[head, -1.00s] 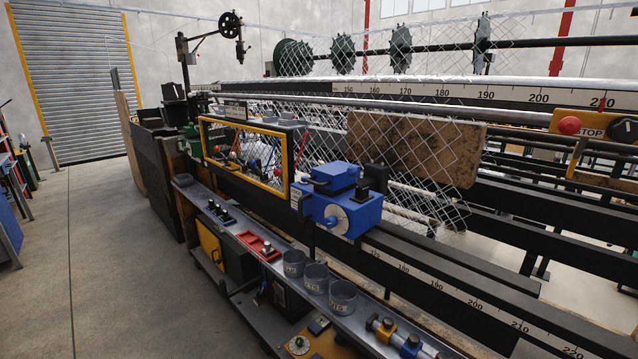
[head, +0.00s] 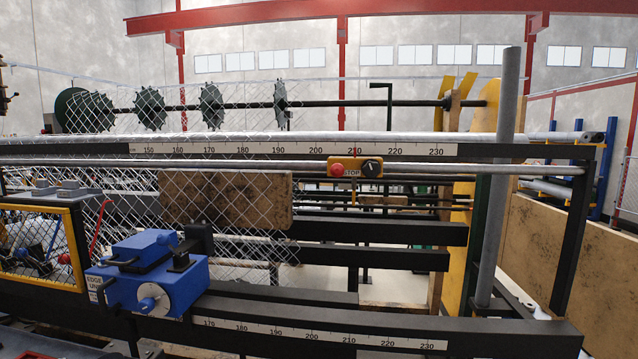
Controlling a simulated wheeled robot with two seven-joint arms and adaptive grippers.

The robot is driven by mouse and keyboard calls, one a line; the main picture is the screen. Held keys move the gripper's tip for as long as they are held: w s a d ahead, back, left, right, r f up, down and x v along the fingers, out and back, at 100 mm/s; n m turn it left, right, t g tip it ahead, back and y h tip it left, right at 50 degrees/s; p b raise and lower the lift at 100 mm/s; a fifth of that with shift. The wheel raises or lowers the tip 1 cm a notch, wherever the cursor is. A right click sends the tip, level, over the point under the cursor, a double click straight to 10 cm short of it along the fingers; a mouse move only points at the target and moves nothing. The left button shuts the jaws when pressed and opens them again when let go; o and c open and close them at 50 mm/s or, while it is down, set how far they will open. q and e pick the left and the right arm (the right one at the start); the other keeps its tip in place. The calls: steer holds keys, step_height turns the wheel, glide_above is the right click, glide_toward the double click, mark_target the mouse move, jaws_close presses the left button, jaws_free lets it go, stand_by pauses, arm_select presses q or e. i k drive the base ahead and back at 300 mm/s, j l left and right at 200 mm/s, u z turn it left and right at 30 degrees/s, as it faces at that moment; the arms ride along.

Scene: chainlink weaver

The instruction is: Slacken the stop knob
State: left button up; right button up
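A thin yellow strip hangs below the block. How tight the knob is cannot be told. Neither of my grippers is in view.
A blue unit (head: 148,278) with a pale round dial sits on the lower black beam. Chain-link mesh hangs before a wooden board (head: 225,200). A grey upright post (head: 500,180) stands at the right. The upper ruler (head: 290,149) runs across the machine.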

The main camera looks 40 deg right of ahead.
mark_target(372, 169)
steer(key=z, duration=1.35)
